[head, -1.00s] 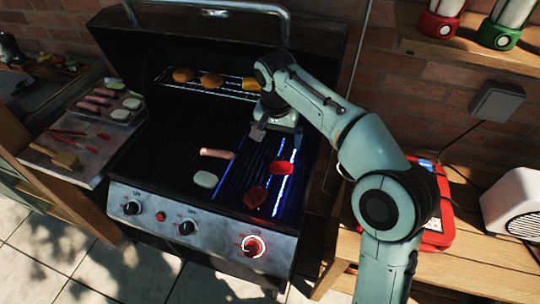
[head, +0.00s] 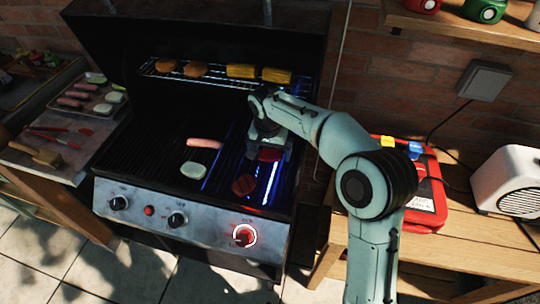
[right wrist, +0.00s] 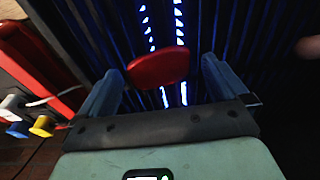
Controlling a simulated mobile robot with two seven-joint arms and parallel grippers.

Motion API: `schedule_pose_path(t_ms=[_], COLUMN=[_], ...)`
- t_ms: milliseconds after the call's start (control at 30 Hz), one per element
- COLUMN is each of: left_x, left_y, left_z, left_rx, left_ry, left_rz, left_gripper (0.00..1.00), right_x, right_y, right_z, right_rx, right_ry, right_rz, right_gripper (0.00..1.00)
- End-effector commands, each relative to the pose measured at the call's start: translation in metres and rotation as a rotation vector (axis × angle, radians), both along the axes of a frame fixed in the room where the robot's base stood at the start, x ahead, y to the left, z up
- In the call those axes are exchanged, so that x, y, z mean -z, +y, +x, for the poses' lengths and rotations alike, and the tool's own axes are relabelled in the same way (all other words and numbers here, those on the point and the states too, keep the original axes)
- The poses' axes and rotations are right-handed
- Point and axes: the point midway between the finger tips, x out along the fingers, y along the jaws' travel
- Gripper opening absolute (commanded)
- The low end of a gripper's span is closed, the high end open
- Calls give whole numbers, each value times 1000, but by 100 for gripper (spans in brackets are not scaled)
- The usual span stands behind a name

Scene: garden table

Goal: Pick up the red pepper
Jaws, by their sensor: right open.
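A red pepper piece (head: 270,154) lies on the right part of the grill grate, over a glowing blue-white burner. My right gripper (head: 268,148) is right above it and partly hides it. In the right wrist view the red pepper (right wrist: 158,67) shows between the tips of the two open fingers (right wrist: 162,82), with a gap on both sides. My left gripper is not in view.
A sausage (head: 205,143) and a pale slice (head: 193,169) lie left on the grate. Corn (head: 240,71) and round pieces sit on the upper rack (head: 215,77). The raised lid stands behind. A red case (head: 428,200) is on the right-hand table.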

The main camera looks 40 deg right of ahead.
Motion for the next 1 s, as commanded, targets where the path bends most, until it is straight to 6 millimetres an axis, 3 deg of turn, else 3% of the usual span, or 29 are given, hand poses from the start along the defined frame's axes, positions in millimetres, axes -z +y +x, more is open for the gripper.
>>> schedule_pose_path(t_ms=[233,400,467,733,1000], left_x=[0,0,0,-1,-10], left_y=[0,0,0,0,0], left_z=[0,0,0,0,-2], left_rx=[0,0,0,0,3], left_ry=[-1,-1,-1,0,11], left_rz=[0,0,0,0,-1], left_gripper=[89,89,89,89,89], right_x=[1,1,1,-5,-56], right_y=[0,0,0,0,0], right_z=[0,0,0,1,1], right_rx=[0,0,0,0,-1], right_ry=[-1,-1,-1,-3,-6], right_rz=[0,0,0,0,-1], right_gripper=[97,46,42,41,41])
